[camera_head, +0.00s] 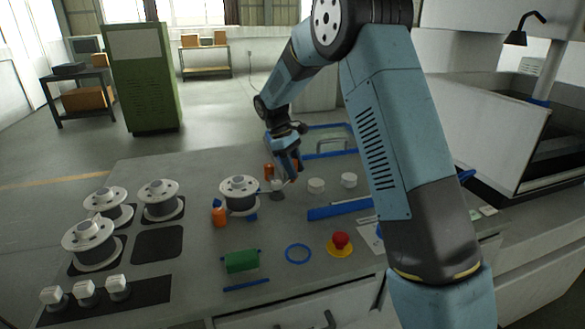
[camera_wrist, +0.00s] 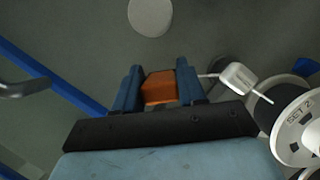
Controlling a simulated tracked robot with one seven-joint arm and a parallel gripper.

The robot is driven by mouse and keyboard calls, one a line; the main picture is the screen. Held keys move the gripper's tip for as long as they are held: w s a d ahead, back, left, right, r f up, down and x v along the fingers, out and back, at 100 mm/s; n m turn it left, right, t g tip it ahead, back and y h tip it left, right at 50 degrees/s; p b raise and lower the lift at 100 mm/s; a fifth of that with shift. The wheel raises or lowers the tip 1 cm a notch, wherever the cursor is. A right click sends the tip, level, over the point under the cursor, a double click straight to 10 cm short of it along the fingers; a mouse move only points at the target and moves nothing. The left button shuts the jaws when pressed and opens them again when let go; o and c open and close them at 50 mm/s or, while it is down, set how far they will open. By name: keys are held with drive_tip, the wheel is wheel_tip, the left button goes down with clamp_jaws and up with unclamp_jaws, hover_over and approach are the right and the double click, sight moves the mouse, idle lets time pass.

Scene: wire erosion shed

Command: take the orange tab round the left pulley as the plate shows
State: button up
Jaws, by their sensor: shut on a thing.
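My gripper (camera_head: 288,166) is shut on the orange tab, which shows between its blue fingers (camera_wrist: 158,88) in the wrist view (camera_wrist: 159,87). It holds the tab over the bench, right of the upright spool (camera_head: 239,193). A thin pale line runs from the gripper to a small white block (camera_wrist: 239,78), near a spool marked SET 2 (camera_wrist: 297,128). Two short white cylinders, left (camera_head: 316,185) and right (camera_head: 349,180), stand right of the gripper and look like the pulleys. One white disc (camera_wrist: 150,16) shows in the wrist view. A pale sheet (camera_head: 371,237), perhaps the plate, is partly hidden by my arm.
Several spools (camera_head: 90,243) stand at the left of the bench. An orange bottle (camera_head: 219,216), green block (camera_head: 241,261), blue ring (camera_head: 298,254) and red button (camera_head: 340,240) lie in front. A blue bar (camera_head: 338,209) lies just before the cylinders.

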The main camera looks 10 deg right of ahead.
drive_tip(key=shift+w+d, duration=0.4)
drive_tip(key=shift+d, duration=1.5)
drive_tip(key=shift+w+d, duration=0.4)
drive_tip(key=shift+d, duration=1.45)
drive_tip(key=shift+w+d, duration=0.4)
drive_tip(key=shift+d, duration=1.5)
drive_tip(key=shift+s, duration=0.15)
drive_tip(key=shift+s+d, duration=0.2)
drive_tip(key=shift+s, duration=0.9)
drive_tip(key=shift+s+d, duration=0.25)
drive_tip(key=shift+s, duration=0.9)
drive_tip(key=shift+s+d, duration=0.2)
drive_tip(key=shift+s, duration=0.9)
